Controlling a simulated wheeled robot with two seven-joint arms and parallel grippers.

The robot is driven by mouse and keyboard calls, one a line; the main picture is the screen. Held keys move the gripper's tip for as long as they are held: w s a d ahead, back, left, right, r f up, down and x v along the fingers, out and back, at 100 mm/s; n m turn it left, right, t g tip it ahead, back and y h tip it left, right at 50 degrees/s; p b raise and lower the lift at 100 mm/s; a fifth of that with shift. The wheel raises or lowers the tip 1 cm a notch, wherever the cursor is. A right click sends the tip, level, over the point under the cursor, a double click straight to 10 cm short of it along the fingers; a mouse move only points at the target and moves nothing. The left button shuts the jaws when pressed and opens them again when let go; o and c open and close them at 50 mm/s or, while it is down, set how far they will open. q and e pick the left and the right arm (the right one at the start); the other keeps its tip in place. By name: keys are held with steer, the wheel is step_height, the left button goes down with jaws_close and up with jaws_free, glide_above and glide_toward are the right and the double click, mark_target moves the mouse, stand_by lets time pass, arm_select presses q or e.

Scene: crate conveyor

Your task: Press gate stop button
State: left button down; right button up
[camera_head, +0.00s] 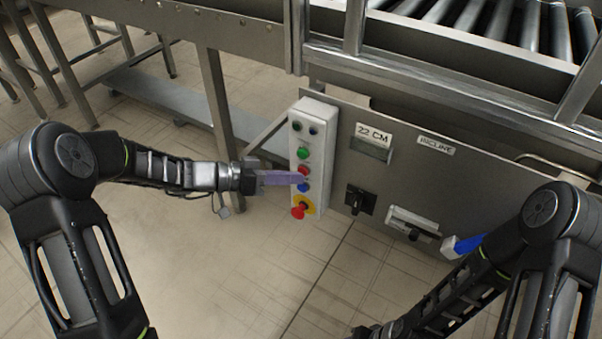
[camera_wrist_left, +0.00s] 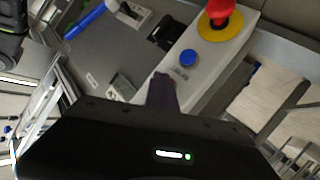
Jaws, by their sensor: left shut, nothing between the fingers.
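A pale control box (camera_head: 327,142) on the side of the conveyor frame carries a green button (camera_head: 303,153), a red button (camera_head: 303,171), a blue button (camera_head: 303,187) and a red mushroom knob on a yellow disc (camera_head: 303,207). My left gripper (camera_head: 298,178) is shut and empty, its purple-grey fingers reaching the box face at the red and blue buttons. I cannot tell whether it touches a button. In the left wrist view the fingertips (camera_wrist_left: 163,90) lie below the blue button (camera_wrist_left: 189,58); the red button is hidden there. The button labels are unreadable.
Right of the box, a metal panel holds a "22 CM" display (camera_head: 372,149), a black switch (camera_head: 360,200), a pale latch with a black knob (camera_head: 412,222) and a blue handle (camera_head: 465,245). Conveyor rollers (camera_head: 490,25) lie above. The tiled floor below the box is clear.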

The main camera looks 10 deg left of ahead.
stand_by(0.5)
arm_select(q)
steer(key=shift+s+a+b, duration=0.25)
steer(key=shift+s+b, duration=0.35)
steer(key=shift+s, duration=0.15)
steer(key=shift+s, duration=0.1)
steer(key=s, duration=0.1)
steer(key=s+a+b, duration=0.1)
steer(key=s, duration=0.1)
steer(key=s+a+b, duration=0.1)
steer(key=shift+s, duration=0.35)
stand_by(0.5)
